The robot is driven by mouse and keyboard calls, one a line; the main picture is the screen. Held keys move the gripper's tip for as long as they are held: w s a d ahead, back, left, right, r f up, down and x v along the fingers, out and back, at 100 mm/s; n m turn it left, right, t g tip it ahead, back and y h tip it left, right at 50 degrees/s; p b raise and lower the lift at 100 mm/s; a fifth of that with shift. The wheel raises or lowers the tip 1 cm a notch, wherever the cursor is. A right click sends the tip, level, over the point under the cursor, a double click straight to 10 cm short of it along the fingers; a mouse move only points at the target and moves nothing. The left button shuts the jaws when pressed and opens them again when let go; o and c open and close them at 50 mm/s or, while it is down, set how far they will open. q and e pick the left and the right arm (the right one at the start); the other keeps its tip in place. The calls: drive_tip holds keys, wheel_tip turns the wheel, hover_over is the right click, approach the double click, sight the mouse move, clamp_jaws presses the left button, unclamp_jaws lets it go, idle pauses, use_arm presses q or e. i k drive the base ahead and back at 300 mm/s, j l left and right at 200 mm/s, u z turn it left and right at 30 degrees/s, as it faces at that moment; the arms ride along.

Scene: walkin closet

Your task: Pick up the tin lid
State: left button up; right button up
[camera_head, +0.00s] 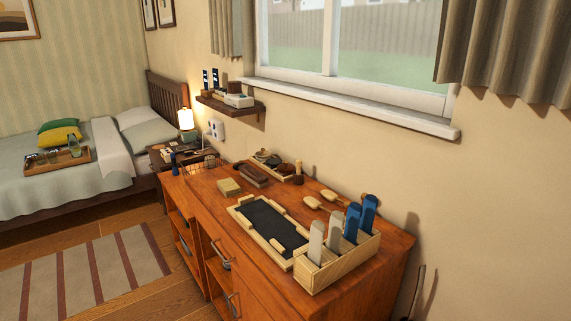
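I cannot clearly pick out the tin lid. Small round dark and light pieces (265,156) sit together at the far back of the wooden dresser (228,207), in or by a shallow light-coloured tray. One of them may be a tin or its lid, but they are too small to tell. A dark round-based piece with an upright part (298,173) stands just right of them. Neither of my grippers is in view.
On the dresser are a framed dark mat (265,220), a yellowish block (229,186), a brown brush-like piece (252,174), two wooden-handled pieces (313,203) and a wooden box (340,268) with upright blue and grey pieces. A shelf (229,107) hangs behind. A striped rug lies left.

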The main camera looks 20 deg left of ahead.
sight(236, 167)
drive_tip(key=i+j+z, duration=0.2)
drive_tip(key=j+z, duration=0.25)
drive_tip(key=j, duration=0.4)
drive_tip(key=j+z, duration=0.5)
drive_tip(key=j, duration=0.35)
